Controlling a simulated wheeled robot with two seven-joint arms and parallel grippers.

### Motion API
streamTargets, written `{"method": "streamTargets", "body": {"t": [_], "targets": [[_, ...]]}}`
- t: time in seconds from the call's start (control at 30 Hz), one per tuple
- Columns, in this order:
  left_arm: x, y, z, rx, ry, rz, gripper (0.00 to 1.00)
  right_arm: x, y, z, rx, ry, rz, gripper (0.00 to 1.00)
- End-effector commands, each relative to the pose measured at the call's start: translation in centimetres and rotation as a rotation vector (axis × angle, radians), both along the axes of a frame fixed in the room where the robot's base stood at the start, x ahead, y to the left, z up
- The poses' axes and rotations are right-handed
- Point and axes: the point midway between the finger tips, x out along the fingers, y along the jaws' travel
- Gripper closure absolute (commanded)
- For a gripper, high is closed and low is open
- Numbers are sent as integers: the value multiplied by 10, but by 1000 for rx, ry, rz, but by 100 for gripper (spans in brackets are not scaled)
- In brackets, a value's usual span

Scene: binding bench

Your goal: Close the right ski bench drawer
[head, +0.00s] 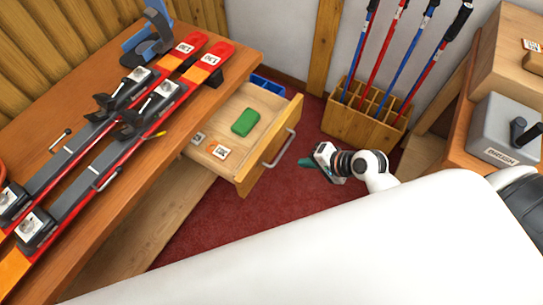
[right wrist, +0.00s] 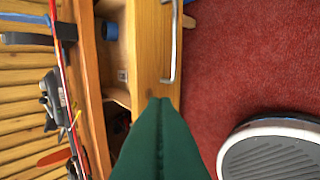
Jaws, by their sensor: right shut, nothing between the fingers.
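The ski bench drawer (head: 240,172) is pulled out from under the wooden bench top (head: 150,145). Its wooden front carries a grey bar handle (head: 281,150); the handle also shows in the right wrist view (right wrist: 176,45). Inside lie a green block (head: 245,121) and small labelled cards (head: 220,152). My right gripper (head: 304,162) is just right of the handle in the head view, its green fingers shut and empty. In the right wrist view the fingertips (right wrist: 160,101) overlap the drawer front (right wrist: 150,50); I cannot tell whether they touch it. My left gripper is not in view.
Red skis (head: 185,75) lie on the bench top. A wooden rack (head: 362,118) with several ski poles stands against the wall. A grey box marked BRUSH (head: 497,125) sits at the right.

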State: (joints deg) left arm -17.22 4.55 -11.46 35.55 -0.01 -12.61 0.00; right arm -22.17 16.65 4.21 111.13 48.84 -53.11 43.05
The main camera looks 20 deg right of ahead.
Motion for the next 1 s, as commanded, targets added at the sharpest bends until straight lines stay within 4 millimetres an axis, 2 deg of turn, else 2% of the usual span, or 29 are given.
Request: {"method": "streamTargets", "body": {"t": [0.07,0.17,0.6,0.8,1.0], "targets": [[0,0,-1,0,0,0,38,2,3,4,14,-3,0,100],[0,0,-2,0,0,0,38,9,7,-2,15,-4,-2,100],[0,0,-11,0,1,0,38,61,48,-64,13,-5,1,100],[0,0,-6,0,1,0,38,83,65,-61,11,-6,-1,100],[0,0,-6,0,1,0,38,90,71,-62,10,-5,-1,100]]}}
